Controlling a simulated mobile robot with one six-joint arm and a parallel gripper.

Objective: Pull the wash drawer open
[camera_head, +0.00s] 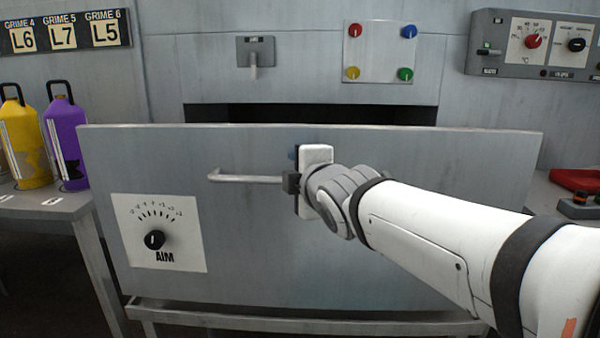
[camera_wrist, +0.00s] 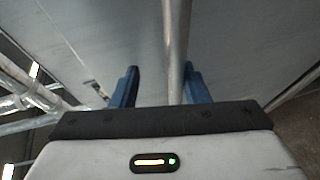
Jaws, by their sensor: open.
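The wash drawer's wide grey front panel (camera_head: 330,255) fills the middle of the head view. A dark opening (camera_head: 230,113) shows above its top edge; how far out the drawer stands is hard to tell. A pale bar handle (camera_head: 240,178) runs across the panel, its right end hidden by my gripper (camera_head: 292,168). In the wrist view, the handle bar (camera_wrist: 176,45) passes between the two blue fingers of my open gripper (camera_wrist: 161,72). The bar is close to the right finger, with a clear gap to the left one. Contact cannot be told.
An AIM dial (camera_head: 155,240) is on the panel's left. A yellow bottle (camera_head: 25,140) and a purple bottle (camera_head: 66,138) stand on the left table. A board with coloured knobs (camera_head: 380,52) and a control box (camera_head: 535,45) are behind. A red tray (camera_head: 578,180) lies at right.

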